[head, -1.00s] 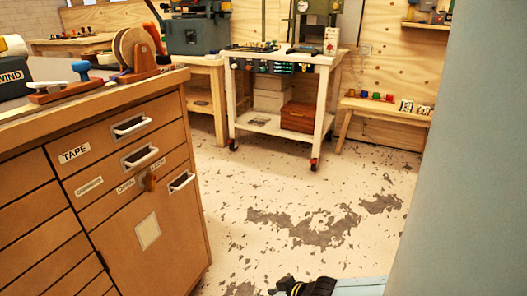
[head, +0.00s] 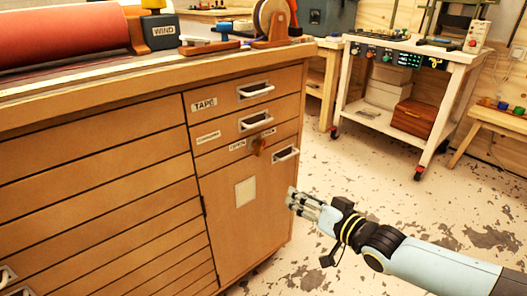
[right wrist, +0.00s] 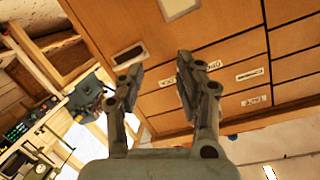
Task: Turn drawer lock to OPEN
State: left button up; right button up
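The drawer lock is a small brown-orange knob (head: 258,146) on the wooden cabinet's third drawer front, between the OPEN label (head: 237,146) and the LOCK label (head: 269,133). Its exact turn is too small to tell. My right gripper (head: 291,198) is in front of the cabinet, below and to the right of the knob, apart from it. In the right wrist view, the gripper (right wrist: 157,72) is open and empty, its fingers spread toward the cabinet front. The knob is not clear there; a finger may hide it. My left gripper is out of view.
The cabinet top holds a red roll (head: 60,38) and a WIND box (head: 160,30). A white cart (head: 440,58) stands behind.

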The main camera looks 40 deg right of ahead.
jog(key=n+t+y, duration=0.1)
jog(key=t, duration=0.1)
send_near(263, 148)
jog(key=s, duration=0.1)
jog(key=w+b, duration=0.1)
jog(key=w, duration=0.2)
jog(key=w+b, duration=0.1)
jog(key=w, duration=0.2)
jog(key=w+b, duration=0.2)
jog(key=w, duration=0.2)
jog(key=shift+a, duration=0.35)
jog(key=shift+w, duration=0.6)
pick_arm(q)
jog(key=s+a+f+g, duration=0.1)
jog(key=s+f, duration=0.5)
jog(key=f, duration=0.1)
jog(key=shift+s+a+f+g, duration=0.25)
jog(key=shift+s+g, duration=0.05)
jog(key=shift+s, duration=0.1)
pick_arm(e)
grip_shut()
